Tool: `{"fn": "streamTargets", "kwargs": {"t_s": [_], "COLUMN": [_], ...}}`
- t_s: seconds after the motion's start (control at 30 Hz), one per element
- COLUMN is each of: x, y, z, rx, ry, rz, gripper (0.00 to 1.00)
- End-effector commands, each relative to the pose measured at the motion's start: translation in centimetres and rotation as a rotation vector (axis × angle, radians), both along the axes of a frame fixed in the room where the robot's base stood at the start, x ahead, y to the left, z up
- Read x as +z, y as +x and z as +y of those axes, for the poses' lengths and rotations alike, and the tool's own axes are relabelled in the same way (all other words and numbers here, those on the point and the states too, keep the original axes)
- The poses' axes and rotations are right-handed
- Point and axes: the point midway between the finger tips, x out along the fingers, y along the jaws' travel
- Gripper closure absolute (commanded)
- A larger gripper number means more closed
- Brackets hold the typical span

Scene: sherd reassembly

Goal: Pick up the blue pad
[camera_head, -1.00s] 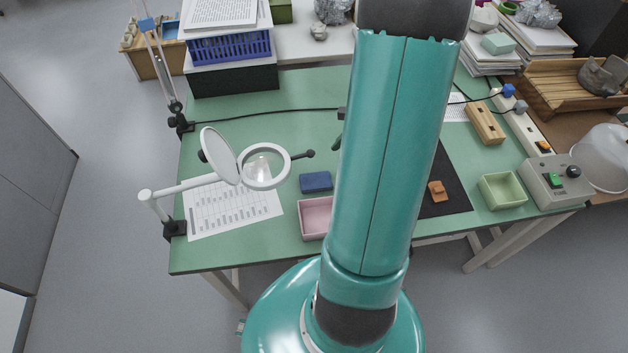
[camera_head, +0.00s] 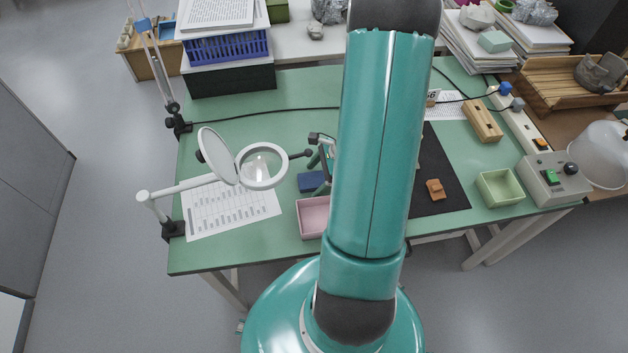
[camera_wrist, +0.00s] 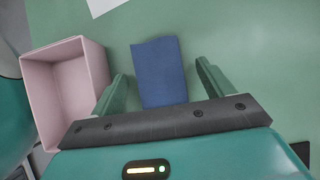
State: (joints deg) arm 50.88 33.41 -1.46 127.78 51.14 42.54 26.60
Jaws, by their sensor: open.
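The blue pad (camera_head: 311,181) lies flat on the green table, just behind the pink tray, in the head view. In the wrist view the blue pad (camera_wrist: 159,72) lies ahead of my gripper (camera_wrist: 162,82), between the lines of its two green fingers. The fingers are spread apart with nothing held between them. The near end of the pad is close to the gripper's dark crossbar. In the head view my gripper (camera_head: 322,160) is partly hidden by my arm and stands at the pad's right side. I cannot tell its exact height over the pad.
The pink tray (camera_head: 313,230) sits in front of the pad; it also shows left of my gripper in the wrist view (camera_wrist: 36,85). A magnifier lamp (camera_head: 263,184) and a printed sheet (camera_head: 205,220) are to the left. A black mat (camera_head: 450,200) lies to the right.

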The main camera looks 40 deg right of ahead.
Motion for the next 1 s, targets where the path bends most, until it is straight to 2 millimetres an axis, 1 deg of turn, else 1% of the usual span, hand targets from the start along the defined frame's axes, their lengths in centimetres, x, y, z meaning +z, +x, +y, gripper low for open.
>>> {"fn": "streamTargets", "kwargs": {"t_s": [0.03, 0.17, 0.2, 0.27, 0.3, 0.67, 1.0], "x": [0.0, 0.0, 0.0, 0.0, 0.0, 0.3, 2.2], "y": [0.0, 0.0, 0.0, 0.0, 0.0, 0.0, 0.0], "z": [0.0, 0.0, 0.0, 0.0, 0.0, 0.0, 0.1], "rx": [0.0, 0.0, 0.0, 0.0, 0.0, 0.001, 0.002], "ry": [0.0, 0.0, 0.0, 0.0, 0.0, 0.0, -0.001], "rz": [0.0, 0.0, 0.0, 0.0, 0.0, 0.0, -0.001], "gripper": [0.24, 0.49, 0.57, 0.68, 0.72, 0.72, 0.72]}}
